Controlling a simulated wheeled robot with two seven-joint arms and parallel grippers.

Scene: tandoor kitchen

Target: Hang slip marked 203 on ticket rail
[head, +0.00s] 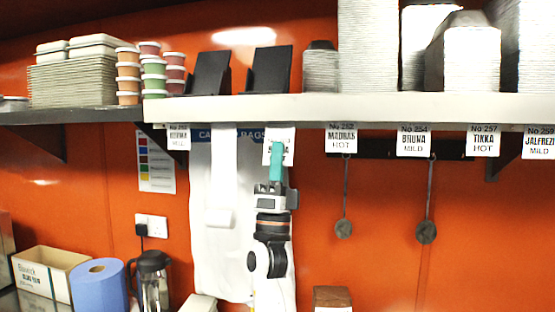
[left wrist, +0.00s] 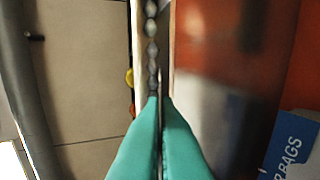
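My left gripper (head: 277,152) has teal fingers pointing up and is below the shelf front. The fingers are shut on a white slip (head: 268,152) in the head view. They cover part of its print, so I cannot read its number. The slip's top is close under the ticket rail (head: 390,119) along the shelf's lower front edge; I cannot tell whether it touches. In the left wrist view the teal fingers (left wrist: 160,135) are pressed together, with a thin edge between them. My right gripper is not in view.
Other slips hang along the rail: one left (head: 178,136), and MADRAS (head: 341,138), BHUNA (head: 414,140), TIKKA (head: 485,140) and JALFREZI (head: 539,143) right. Two ladles (head: 426,232) hang behind. The shelf (head: 320,105) carries stacked containers. White bags (head: 212,265) hang behind my arm.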

